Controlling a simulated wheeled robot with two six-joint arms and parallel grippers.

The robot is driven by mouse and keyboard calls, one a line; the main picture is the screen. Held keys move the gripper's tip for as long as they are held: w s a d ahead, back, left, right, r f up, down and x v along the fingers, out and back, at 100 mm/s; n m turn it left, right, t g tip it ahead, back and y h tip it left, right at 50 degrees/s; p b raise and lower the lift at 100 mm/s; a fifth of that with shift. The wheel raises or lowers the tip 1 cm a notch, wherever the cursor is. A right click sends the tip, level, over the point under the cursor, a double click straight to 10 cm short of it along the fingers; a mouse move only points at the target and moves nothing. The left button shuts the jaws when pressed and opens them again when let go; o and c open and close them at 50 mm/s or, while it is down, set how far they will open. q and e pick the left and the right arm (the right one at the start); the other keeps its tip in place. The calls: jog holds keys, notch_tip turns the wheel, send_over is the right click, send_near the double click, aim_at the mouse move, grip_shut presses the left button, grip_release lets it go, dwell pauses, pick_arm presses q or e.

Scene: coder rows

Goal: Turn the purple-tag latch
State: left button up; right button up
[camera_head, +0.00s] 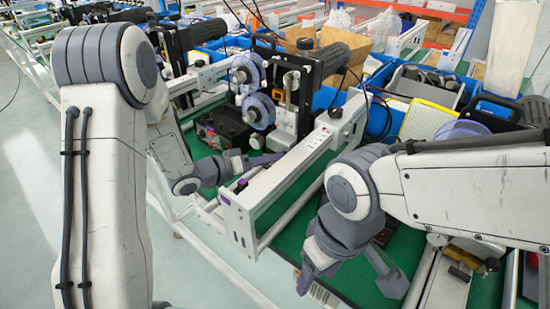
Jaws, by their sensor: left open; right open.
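A white rail unit (290,160) runs diagonally through the middle of the view. On its near end is a small purple mark (226,201), and a small dark purple knob (241,183) sits just above it on the rail's left side. I cannot tell for sure which of these is the latch's tag. My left gripper (257,169) is open, beside the rail's left side and close to the purple knob; contact cannot be made out. My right gripper (348,283) is open and empty, pointing down over the green bench to the right of the rail.
A black machine with purple-blue discs (258,111) stands behind the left gripper, with a dark box (222,129) beside it. Blue bins (380,118) and a yellow-framed filter (428,120) lie at the back right. Open floor (35,190) is at the left.

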pick_arm(q)
jog(key=shift+x, duration=1.3)
grip_shut()
jog(key=shift+s+d+r+m+y+b, duration=0.1)
jog(key=shift+m+y+b, duration=0.35)
jog(key=shift+m+y, duration=0.8)
jog(key=shift+m+h, duration=0.25)
grip_release()
jog(key=v, duration=1)
jog(key=shift+s, duration=0.25)
